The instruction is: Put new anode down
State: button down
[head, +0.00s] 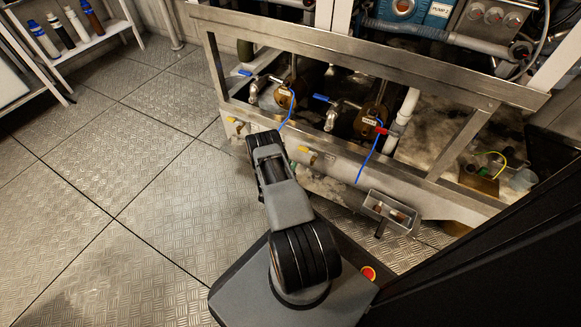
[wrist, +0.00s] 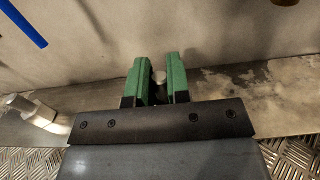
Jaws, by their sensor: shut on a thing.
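In the wrist view, the green fingers of my gripper (wrist: 160,80) are closed around a small piece with a pale, rounded metal end, the new anode (wrist: 159,76). Only its top shows between the fingers; the rest is hidden. It is held in front of a pale, stained wall with a metal ledge below. In the head view my arm reaches forward to the front of the steel frame, and my gripper and the anode are hidden behind the wrist.
A small metal tray (head: 412,217) with brownish pieces sits right of my arm. Two brass-coloured housings with blue-handled valves stand behind the steel frame rail (head: 350,57). A blue cord (head: 368,160) hangs down. A shelf (head: 95,42) holds bottles at upper left. The left floor is clear.

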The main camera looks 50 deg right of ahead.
jog(key=shift+f, duration=0.15)
jog(key=c, duration=1.1)
grip_release()
